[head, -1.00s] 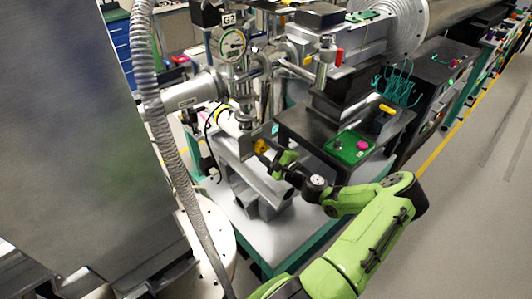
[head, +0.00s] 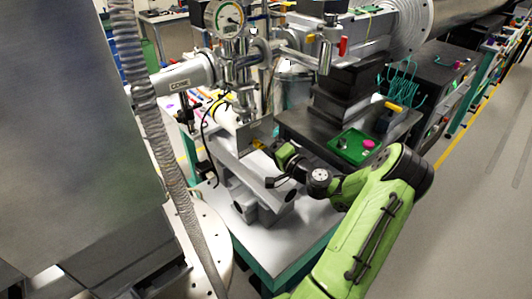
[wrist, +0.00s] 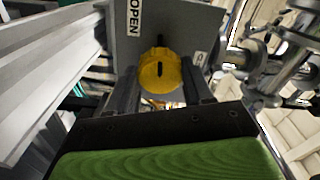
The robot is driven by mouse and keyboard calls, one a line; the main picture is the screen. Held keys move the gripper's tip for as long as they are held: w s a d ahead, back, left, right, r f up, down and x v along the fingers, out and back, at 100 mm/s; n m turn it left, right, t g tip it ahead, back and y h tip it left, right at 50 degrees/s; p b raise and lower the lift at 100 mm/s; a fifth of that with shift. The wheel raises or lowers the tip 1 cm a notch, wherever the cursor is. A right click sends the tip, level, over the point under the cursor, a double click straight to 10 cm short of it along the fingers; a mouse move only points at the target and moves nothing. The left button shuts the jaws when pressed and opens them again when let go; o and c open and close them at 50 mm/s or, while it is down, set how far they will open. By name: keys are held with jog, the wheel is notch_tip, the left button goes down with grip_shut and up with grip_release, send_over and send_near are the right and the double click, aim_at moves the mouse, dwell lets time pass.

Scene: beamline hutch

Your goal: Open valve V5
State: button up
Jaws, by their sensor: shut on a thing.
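A yellow valve knob (wrist: 160,72) sits on a grey plate (wrist: 190,30) in the wrist view. A dark pointer line on the knob points up in the picture. An "OPEN" label (wrist: 134,17) is on the plate at upper left of the knob, and another label (wrist: 200,59), partly hidden, is at the right. My gripper (wrist: 161,88) is shut on the knob, one dark finger on each side. In the head view the knob (head: 257,144) shows only as a small yellow patch beside my gripper (head: 268,158). No "V5" marking is readable.
A pressure gauge (head: 225,17) and steel pipework stand above the valve plate. A green panel with a magenta knob (head: 369,143) lies on the black table at right. A ribbed hose (head: 150,130) crosses at left. Open floor (head: 480,210) is at right.

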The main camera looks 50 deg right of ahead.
jog(key=shift+f+n+b, duration=0.1)
jog(key=shift+n+b, duration=2.1)
jog(key=shift+b, duration=0.4)
jog(key=o, duration=1)
jog(key=shift+o, duration=0.2)
jog(key=shift+s, duration=0.1)
jog(key=s+a, duration=0.1)
jog(key=s, duration=1.4)
jog(key=shift+s+a+p, duration=0.25)
jog(key=shift+a+p, duration=0.1)
jog(key=shift+a, duration=0.05)
